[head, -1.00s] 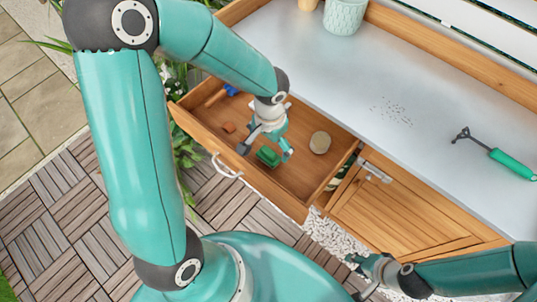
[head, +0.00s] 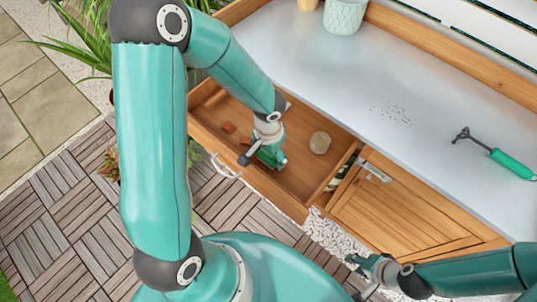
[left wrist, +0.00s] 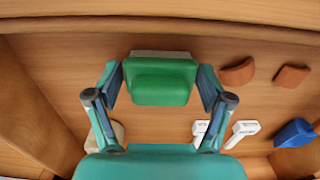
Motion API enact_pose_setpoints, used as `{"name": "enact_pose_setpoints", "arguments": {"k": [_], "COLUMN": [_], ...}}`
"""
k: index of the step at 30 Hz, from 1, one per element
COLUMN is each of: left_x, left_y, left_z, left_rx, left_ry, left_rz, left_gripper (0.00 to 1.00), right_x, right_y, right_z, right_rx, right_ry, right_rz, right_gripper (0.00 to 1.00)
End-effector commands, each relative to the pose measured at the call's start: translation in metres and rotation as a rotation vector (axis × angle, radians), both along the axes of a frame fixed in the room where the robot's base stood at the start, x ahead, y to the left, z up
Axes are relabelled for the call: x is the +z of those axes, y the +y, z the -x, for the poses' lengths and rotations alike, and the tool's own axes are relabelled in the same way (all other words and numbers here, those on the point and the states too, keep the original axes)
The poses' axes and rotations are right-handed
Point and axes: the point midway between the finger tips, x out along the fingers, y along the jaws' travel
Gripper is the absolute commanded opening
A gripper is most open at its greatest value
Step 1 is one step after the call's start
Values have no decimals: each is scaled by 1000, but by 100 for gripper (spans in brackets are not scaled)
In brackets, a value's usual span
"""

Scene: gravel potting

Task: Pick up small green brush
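The small green brush (left wrist: 163,82) lies in the open wooden drawer, with a pale strip along its far edge in the left wrist view. My left gripper (left wrist: 160,85) is open, with one finger on each side of the brush. The fingertips are very close to its ends; I cannot tell whether they touch. In the head view my left gripper (head: 264,158) is down in the drawer and hides most of the brush. My right gripper (head: 358,277) is open and empty, low in front of the cabinet.
The drawer (head: 292,205) also holds a round pale jar (head: 320,142), terracotta pieces (left wrist: 238,72), white tags (left wrist: 243,132) and a blue-ended tool (left wrist: 295,133). Its walls stand close around my left gripper. A green-handled tool (head: 512,163) and a pale pot (head: 344,15) are on the grey worktop (head: 330,75).

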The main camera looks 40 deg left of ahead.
Motion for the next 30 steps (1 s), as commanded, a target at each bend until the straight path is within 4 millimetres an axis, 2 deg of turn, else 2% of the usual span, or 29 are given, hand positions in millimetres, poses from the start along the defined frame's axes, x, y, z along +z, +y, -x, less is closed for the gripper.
{"name": "enact_pose_setpoints", "arguments": {"k": [1,6,7,15,20,26,30], "left_x": [0,0,0,2,10,35,68], "left_y": [0,0,0,0,0,0,0], "left_z": [0,0,0,0,-1,-1,-2], "left_rx": [0,0,0,0,1,0,0], "left_ry": [0,0,-1,-1,-4,-5,-8], "left_rz": [0,0,0,0,-1,-1,0], "left_gripper": [65,37,34,34,34,34,34], "right_x": [0,0,0,0,2,7,11], "right_y": [0,0,0,0,0,0,0], "right_z": [0,0,0,0,0,0,0], "right_rx": [0,0,0,0,0,0,0], "right_ry": [0,0,0,0,0,0,0], "right_rz": [0,0,0,0,0,0,0], "right_gripper": [37,37,37,37,37,37,37]}}
